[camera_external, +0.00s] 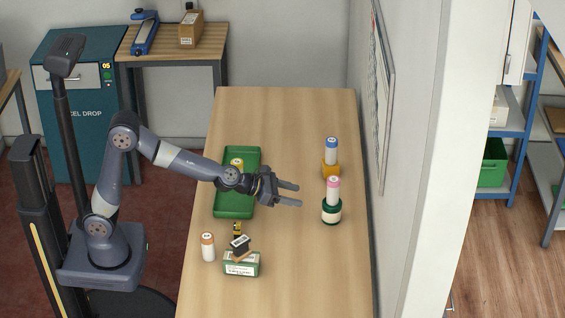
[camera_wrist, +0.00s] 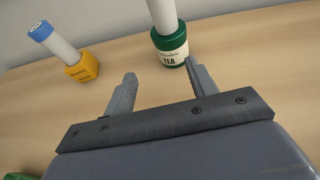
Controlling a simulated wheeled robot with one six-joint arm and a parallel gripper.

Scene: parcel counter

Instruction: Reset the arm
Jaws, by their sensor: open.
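My gripper (camera_external: 289,194) is open and empty, held out over the wooden counter (camera_external: 290,115) with its fingers toward the right. My arm reaches across from the left. In the wrist view my gripper (camera_wrist: 158,80) shows both fingers spread with nothing between them. Just beyond the fingers stands a pink-topped white cylinder (camera_external: 333,187) in a green holder (camera_external: 332,211), labelled TEA in the wrist view (camera_wrist: 171,46). Behind it a blue-topped cylinder (camera_external: 331,149) stands in a yellow-orange holder (camera_external: 331,170).
A green tray (camera_external: 234,207) holding a yellow-topped item (camera_external: 237,164) lies under my forearm. Near the front left stand an orange-topped white cylinder (camera_external: 208,248) and a green-white box (camera_external: 241,265) with a dark item (camera_external: 240,244) on top. A wall borders the counter's right side. The far end is clear.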

